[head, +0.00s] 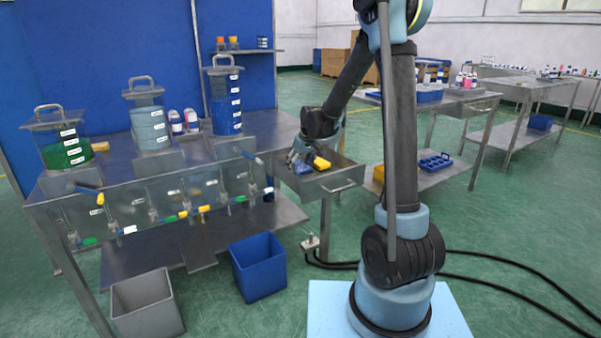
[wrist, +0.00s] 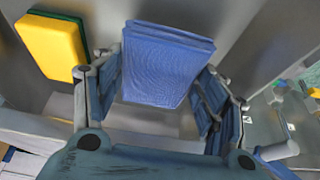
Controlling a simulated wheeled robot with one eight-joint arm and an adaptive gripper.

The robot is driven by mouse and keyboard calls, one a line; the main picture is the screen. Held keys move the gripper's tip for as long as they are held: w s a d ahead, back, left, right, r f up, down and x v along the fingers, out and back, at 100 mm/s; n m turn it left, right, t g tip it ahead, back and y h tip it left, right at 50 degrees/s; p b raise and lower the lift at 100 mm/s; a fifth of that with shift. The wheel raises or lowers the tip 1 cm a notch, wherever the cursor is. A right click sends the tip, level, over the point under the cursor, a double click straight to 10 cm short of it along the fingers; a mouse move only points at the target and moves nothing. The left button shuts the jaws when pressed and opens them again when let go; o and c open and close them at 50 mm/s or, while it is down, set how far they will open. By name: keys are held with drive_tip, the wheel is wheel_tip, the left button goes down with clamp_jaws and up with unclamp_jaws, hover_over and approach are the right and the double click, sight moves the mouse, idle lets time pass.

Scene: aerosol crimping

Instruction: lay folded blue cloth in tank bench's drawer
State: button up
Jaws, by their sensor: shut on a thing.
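The folded blue cloth (wrist: 166,65) is between the two fingers of my gripper (wrist: 160,82) in the wrist view, and the gripper is shut on it. In the head view the cloth (head: 304,169) shows as a small blue patch below my gripper (head: 297,157). The tank bench's drawer (head: 338,185) is pulled open at the bench's right end, and the gripper and cloth are at its opening. I cannot tell whether the cloth touches the drawer's floor. A yellow and green sponge (wrist: 50,52) lies in the drawer beside the cloth; it shows yellow in the head view (head: 321,163).
The tank bench (head: 110,180) carries several lidded tanks, with taps along its front. A blue bin (head: 258,267) and a grey bin (head: 147,303) stand on the floor before it. Another bench (head: 450,103) stands behind the drawer to the right.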

drive_tip(key=shift+f, duration=1.2)
drive_tip(key=o, duration=1)
drive_tip(key=shift+c, duration=0.2)
drive_tip(key=shift+r, duration=0.1)
